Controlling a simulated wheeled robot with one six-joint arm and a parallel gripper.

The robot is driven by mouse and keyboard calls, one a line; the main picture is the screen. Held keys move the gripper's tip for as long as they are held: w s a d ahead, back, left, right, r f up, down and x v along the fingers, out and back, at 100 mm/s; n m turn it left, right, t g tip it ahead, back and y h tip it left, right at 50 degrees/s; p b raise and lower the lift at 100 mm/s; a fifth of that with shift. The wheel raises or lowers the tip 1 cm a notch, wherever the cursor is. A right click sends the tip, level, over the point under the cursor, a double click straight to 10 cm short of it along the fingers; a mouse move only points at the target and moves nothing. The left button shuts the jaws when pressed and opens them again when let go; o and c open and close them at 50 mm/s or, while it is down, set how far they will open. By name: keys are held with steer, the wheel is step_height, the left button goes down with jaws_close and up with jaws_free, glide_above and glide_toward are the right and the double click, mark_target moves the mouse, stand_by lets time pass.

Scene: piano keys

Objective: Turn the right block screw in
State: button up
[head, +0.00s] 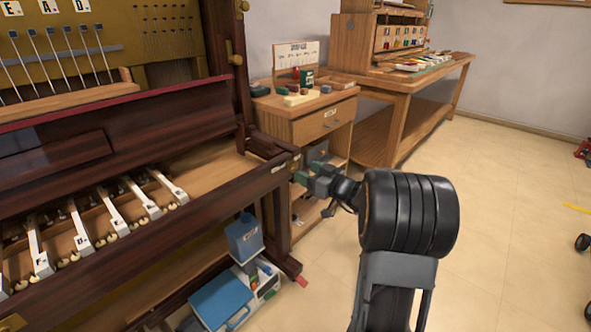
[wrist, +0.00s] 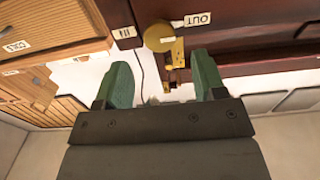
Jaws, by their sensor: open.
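A round brass screw head (wrist: 160,37) shows at the top middle of the wrist view, on the dark red-brown wood of the piano. A white OUT label (wrist: 197,19) is right of it, and a small brass piece (wrist: 174,60) hangs just below it. In the head view a brass spot (head: 294,165) shows at the right front end of the key bed, partly behind my gripper. My gripper (wrist: 163,72) has two green fingers, spread apart with nothing between them. The screw head lies beyond the fingertips, between their lines, and looks apart from them. In the head view my gripper (head: 306,176) is close to the block end.
Loose white keys (head: 120,215) lie along the piano's front at left. A wooden cabinet (head: 325,122) with tools on top stands behind my gripper. A blue box (head: 243,237) and a bin with a blue lid (head: 222,297) are below the key bed.

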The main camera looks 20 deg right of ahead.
mark_target(295, 166)
steer(key=shift+b+x, duration=0.3)
steer(key=shift+x, duration=2.45)
steer(key=shift+c, duration=0.2)
steer(key=c, duration=0.8)
steer(key=shift+c, duration=0.3)
